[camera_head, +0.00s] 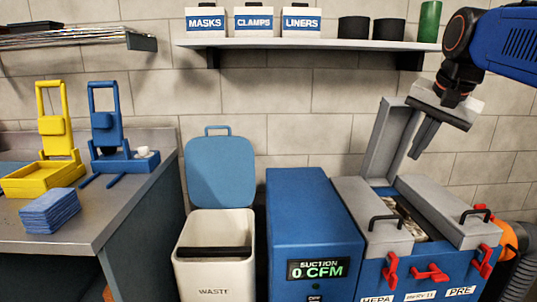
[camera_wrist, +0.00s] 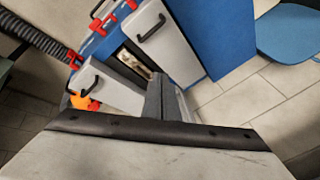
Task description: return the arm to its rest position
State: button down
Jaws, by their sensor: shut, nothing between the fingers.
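My arm (camera_head: 505,45) reaches in from the upper right in the head view. My gripper (camera_head: 416,152) hangs from it, pointing down and slightly left, above the blue filter box (camera_head: 335,272). Its grey fingers are together with nothing between them. In the wrist view the closed fingers (camera_wrist: 158,84) point toward the box. They look apart from the box and its raised grey lid (camera_head: 385,140), though the exact gap is hard to judge.
The filter box has grey lids with black handles (camera_head: 474,213), red latches (camera_head: 425,273) and an open middle slot. A white waste bin (camera_head: 215,270) with its blue lid up stands left. A shelf (camera_head: 310,44) holds labelled boxes. A table (camera_head: 120,215) carries blue cloths (camera_head: 52,211).

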jog(key=s+a+f+n, duration=0.1)
jog(key=s+f+n, duration=0.2)
jog(key=s+f, duration=0.3)
jog(key=s+a+f+n, duration=0.2)
jog(key=s+f, duration=0.5)
jog(key=f, duration=0.6)
jog(key=s+a+f+n, duration=0.2)
jog(key=s+f+n, duration=0.2)
jog(key=f, duration=0.5)
jog(key=s, duration=0.2)
jog(key=shift+s+a+f, duration=0.15)
jog(key=shift+s+f, duration=0.05)
jog(key=shift+s, duration=0.1)
